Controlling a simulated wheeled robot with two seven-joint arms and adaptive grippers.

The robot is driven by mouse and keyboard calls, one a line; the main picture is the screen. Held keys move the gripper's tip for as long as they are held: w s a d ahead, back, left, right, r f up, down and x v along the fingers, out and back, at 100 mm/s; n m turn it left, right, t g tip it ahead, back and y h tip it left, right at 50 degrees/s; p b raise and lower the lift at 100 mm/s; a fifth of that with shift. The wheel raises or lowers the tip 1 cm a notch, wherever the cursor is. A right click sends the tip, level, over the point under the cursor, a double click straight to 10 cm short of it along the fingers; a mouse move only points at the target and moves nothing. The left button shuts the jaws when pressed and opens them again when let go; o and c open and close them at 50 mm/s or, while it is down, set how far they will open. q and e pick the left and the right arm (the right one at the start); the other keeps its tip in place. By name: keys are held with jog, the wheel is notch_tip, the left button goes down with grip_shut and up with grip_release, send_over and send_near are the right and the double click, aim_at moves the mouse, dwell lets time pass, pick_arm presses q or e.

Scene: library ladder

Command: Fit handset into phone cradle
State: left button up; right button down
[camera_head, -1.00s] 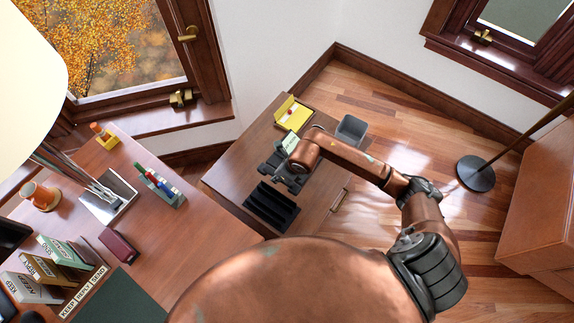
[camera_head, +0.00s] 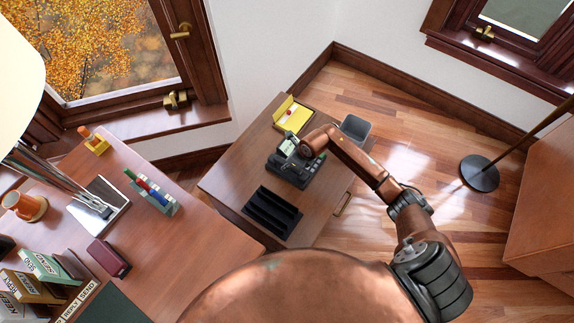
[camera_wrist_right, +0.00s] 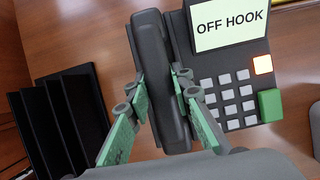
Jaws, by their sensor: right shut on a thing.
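The dark grey handset (camera_wrist_right: 158,70) is upright in the right wrist view, between the green-padded fingers of my right gripper (camera_wrist_right: 160,98), which is shut on it. The phone base (camera_wrist_right: 235,85) is just right of the handset, with a grey keypad, a lit orange key, a green key and a screen (camera_wrist_right: 228,20) reading "OFF HOOK". In the head view the phone base (camera_head: 305,178) stands on a small wooden cabinet, and my right arm reaches over it from the right. The cradle under the handset is hidden. My left gripper is not in view.
A black slotted tray (camera_head: 272,211) lies in front of the phone on the cabinet top (camera_head: 232,185). A yellow box (camera_head: 292,115) is behind the phone, and a grey bin (camera_head: 354,128) stands at the back right. The desk (camera_head: 165,255) is at left.

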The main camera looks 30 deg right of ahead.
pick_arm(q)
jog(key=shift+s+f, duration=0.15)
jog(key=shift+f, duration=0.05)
pick_arm(e)
jog(key=shift+f, duration=0.55)
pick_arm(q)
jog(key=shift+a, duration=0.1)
pick_arm(e)
jog(key=shift+f, duration=0.15)
jog(key=c, duration=1.7)
grip_release()
jog(key=p+v, duration=0.3)
jog(key=v, duration=0.8)
jog(key=shift+w, duration=0.1)
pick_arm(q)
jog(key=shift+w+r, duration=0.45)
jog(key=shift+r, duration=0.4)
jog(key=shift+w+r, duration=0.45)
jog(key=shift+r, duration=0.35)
pick_arm(e)
jog(key=shift+s+d+r, duration=0.1)
jog(key=shift+s+r, duration=0.2)
jog(key=shift+r, duration=0.3)
